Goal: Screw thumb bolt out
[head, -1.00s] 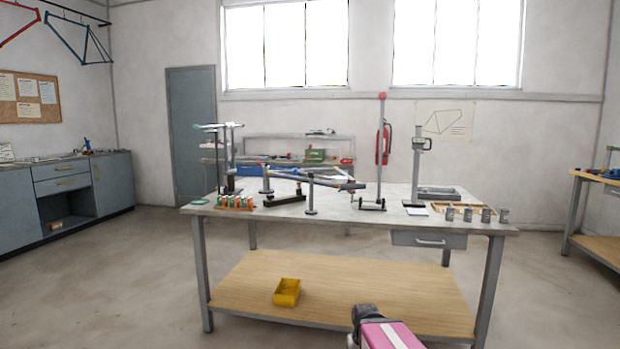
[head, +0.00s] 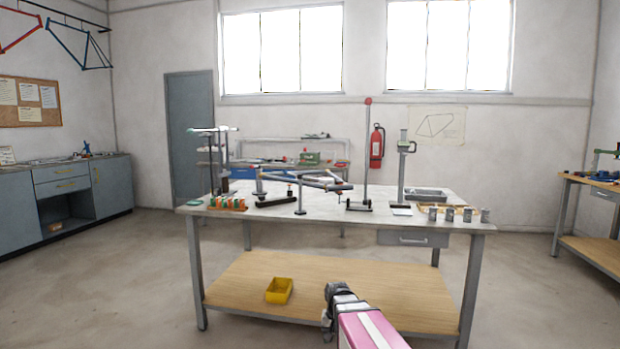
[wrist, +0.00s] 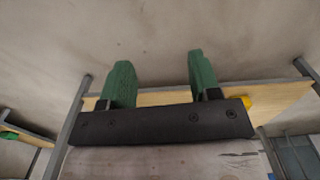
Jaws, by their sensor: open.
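The frame jig (head: 300,182) stands on the workbench (head: 330,222), with grey tubes held across posts. The thumb bolt is too small to make out for certain among the jig parts. My gripper (wrist: 160,75) shows in the wrist view with its two green fingers wide apart. Nothing is between them, and bare floor lies beyond. In the head view my pink and white arm is at the bottom, in front of the bench, and the gripper itself cannot be made out. The gripper is well apart from the jig.
The bench carries an orange-and-green block row (head: 228,203), a tall red-topped post (head: 366,150), a gauge stand (head: 403,170) and several grey cylinders (head: 467,214). A yellow bin (head: 279,290) sits on the lower shelf (head: 240,300). Floor is open to the left.

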